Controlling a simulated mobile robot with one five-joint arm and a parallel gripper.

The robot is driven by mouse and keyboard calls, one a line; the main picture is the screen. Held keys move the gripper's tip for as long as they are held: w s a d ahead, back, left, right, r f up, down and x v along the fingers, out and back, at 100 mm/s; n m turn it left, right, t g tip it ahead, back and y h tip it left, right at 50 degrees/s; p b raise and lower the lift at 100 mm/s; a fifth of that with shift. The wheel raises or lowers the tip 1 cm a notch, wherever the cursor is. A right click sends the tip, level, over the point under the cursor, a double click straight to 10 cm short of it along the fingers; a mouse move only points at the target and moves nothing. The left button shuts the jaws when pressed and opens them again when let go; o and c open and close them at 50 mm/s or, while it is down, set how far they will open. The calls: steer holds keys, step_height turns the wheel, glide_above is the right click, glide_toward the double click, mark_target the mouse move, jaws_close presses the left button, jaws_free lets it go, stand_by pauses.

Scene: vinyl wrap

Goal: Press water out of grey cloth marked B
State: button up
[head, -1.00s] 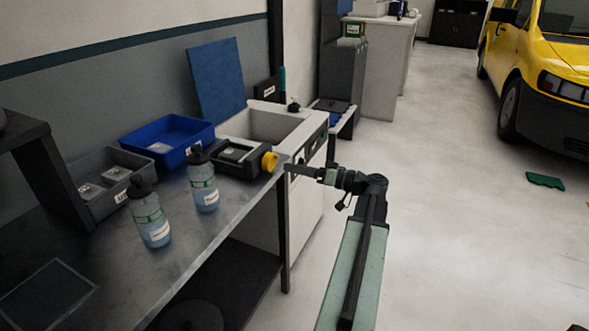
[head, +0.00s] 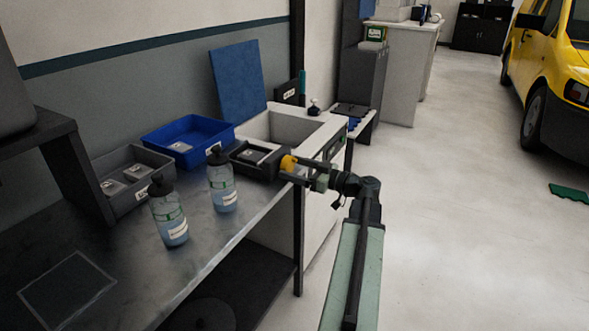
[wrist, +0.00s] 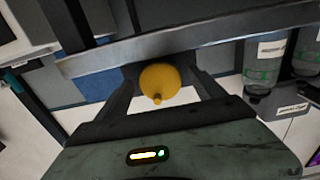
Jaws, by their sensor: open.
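A dark press (head: 262,171) sits at the bench end beside the sink, with a yellow knob (head: 288,162) facing my arm. A light grey piece (head: 252,154) shows in the press; I cannot tell whether it is cloth B. My gripper (head: 293,170) is open at the knob. In the wrist view the yellow knob (wrist: 159,80) stands between the two spread fingers of my gripper (wrist: 161,74), with a gap visible on each side. Small grey folded pieces lie in the grey bin (head: 142,201) and the blue tray (head: 214,134); their marks are unreadable.
Two spray-type bottles, a nearer one (head: 169,215) and a farther one (head: 222,185), stand on the metal bench (head: 130,255) left of my gripper. A sink (head: 285,128) lies behind the press.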

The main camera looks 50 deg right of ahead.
steer(key=shift+w, duration=0.1)
steer(key=c, duration=1.4)
steer(key=shift+o, duration=0.2)
steer(key=shift+m, duration=3.1)
steer(key=shift+a, duration=0.1)
steer(key=o, duration=1.4)
steer(key=shift+c, duration=0.2)
